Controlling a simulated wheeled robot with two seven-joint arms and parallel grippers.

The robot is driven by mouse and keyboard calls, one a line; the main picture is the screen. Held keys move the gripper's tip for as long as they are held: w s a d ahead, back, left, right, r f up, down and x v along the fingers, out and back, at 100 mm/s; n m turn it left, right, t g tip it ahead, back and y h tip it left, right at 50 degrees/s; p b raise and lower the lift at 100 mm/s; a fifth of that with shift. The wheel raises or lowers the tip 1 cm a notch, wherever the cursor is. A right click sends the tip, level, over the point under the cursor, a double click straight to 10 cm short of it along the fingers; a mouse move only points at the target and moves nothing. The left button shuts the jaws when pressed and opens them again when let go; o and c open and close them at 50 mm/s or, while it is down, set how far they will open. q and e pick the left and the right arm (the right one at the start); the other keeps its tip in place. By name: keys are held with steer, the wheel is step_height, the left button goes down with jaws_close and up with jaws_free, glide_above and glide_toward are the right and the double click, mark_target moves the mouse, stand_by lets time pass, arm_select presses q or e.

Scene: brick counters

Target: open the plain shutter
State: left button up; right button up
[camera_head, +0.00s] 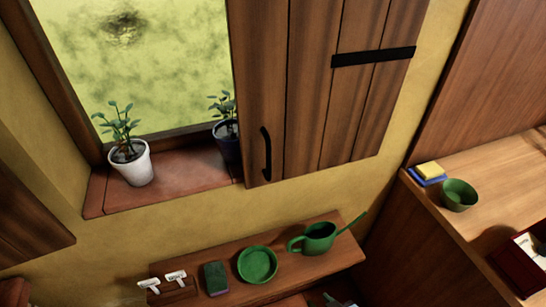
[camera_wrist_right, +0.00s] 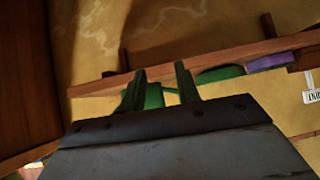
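A brown plank shutter (camera_head: 307,90) covers the right part of the window in the head view. It has a black vertical handle (camera_head: 266,153) near its lower left edge and a black strap (camera_head: 373,57) reaching its right edge. It looks shut or nearly so; I cannot tell about a small gap. My right gripper (camera_head: 332,300) barely shows at the bottom edge of the head view, well below the handle and in front of the shelf. In the right wrist view its two fingers (camera_wrist_right: 162,84) stand apart with nothing between them. My left gripper is not in view.
A white potted plant (camera_head: 131,164) and a dark pot (camera_head: 226,140) stand on the sill. A counter (camera_head: 500,199) is right.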

steer(key=w+a+r+t+y+p, duration=0.1)
steer(key=w+a+r+t, duration=0.1)
steer(key=r, duration=0.6)
steer(key=w+a+r+t+y+p, duration=0.1)
steer(key=w+a+r, duration=0.15)
steer(key=r, duration=0.55)
steer(key=n+t+y+p, duration=0.2)
steer(key=t+y, duration=0.1)
steer(key=t, duration=0.1)
glide_toward(270, 154)
steer(key=p+x, duration=0.1)
steer(key=x, duration=0.8)
steer(key=shift+p, duration=0.3)
jaws_close()
